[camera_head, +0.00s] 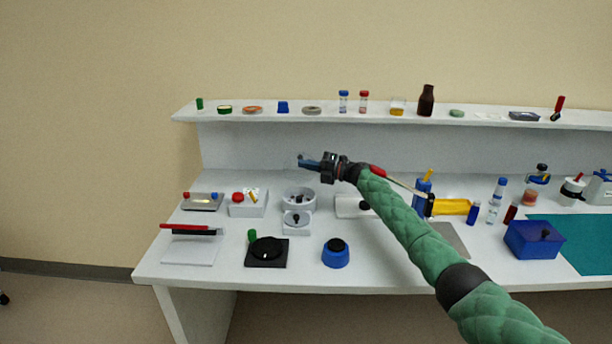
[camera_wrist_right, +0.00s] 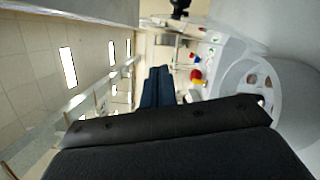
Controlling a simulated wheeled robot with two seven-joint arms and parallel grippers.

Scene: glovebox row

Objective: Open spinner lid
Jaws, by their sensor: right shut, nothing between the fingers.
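The spinner is most likely the light grey round device (camera_head: 299,196) at the left middle of the bench in the head view. Its round top shows a darker inner ring, and a square front part with a dark knob (camera_head: 297,218) sits before it. I cannot tell how its lid stands. A pale round body with dark openings shows at the right of the right wrist view (camera_wrist_right: 292,97), probably the same device. My right gripper (camera_head: 303,161) is shut and empty, raised behind and above the device, apart from it. Its dark blue fingers (camera_wrist_right: 158,86) lie together in the wrist view. My left gripper is out of view.
A white box with a red knob (camera_head: 247,204) stands left of the device. A black square plate (camera_head: 266,253) and a blue round pot (camera_head: 335,254) are in front. A white cylinder (camera_head: 348,207) lies to the right. A shelf (camera_head: 300,115) with small items runs behind.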

